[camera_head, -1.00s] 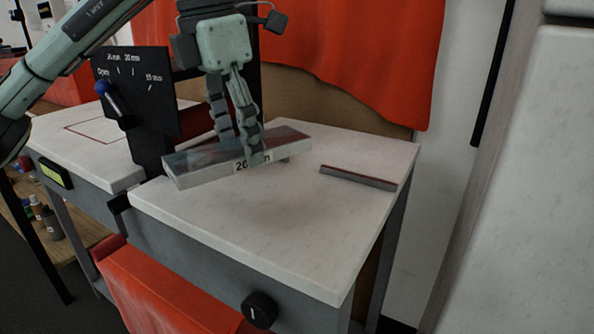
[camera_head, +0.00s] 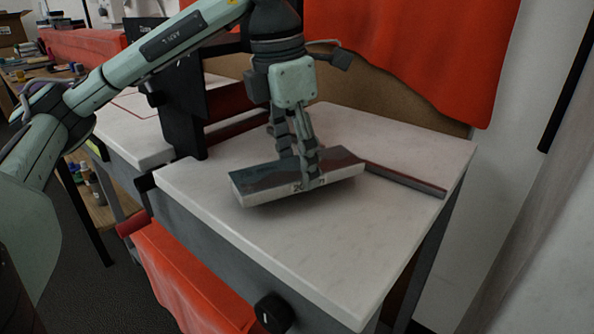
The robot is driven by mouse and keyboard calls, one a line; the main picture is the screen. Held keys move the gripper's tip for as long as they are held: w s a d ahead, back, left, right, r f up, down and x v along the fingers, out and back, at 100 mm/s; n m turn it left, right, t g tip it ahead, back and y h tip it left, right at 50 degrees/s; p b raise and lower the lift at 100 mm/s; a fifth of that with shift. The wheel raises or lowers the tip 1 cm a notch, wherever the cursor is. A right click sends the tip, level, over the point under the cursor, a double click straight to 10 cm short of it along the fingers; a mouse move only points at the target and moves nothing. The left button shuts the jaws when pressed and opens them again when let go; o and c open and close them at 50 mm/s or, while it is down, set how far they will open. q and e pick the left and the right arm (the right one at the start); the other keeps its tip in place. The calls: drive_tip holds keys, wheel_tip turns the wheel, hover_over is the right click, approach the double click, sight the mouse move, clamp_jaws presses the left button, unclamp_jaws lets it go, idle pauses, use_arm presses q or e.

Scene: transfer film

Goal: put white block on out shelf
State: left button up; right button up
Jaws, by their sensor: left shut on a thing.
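A long block (camera_head: 255,191) with a white front face, a dark glossy top and a partly hidden "20" label hangs in my left gripper (camera_head: 298,160). The gripper points down and is shut across the block's middle, with one finger in front of the label. The block is close above the pale worktop (camera_head: 310,240) on the right side of a black upright panel; whether it touches the top is hard to tell. No part is marked as the out shelf. My right gripper is out of view.
A thin grey bar (camera_head: 405,181) lies on the worktop right of the block. The black panel (camera_head: 183,100) stands at left. An orange curtain (camera_head: 410,60) hangs behind. A black knob (camera_head: 273,312) sits on the front. The worktop's front right is clear.

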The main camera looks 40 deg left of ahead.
use_arm(q)
drive_tip(key=shift+f, duration=1)
drive_tip(key=shift+f, duration=0.1)
drive_tip(key=shift+f, duration=0.1)
drive_tip(key=o, duration=1.2)
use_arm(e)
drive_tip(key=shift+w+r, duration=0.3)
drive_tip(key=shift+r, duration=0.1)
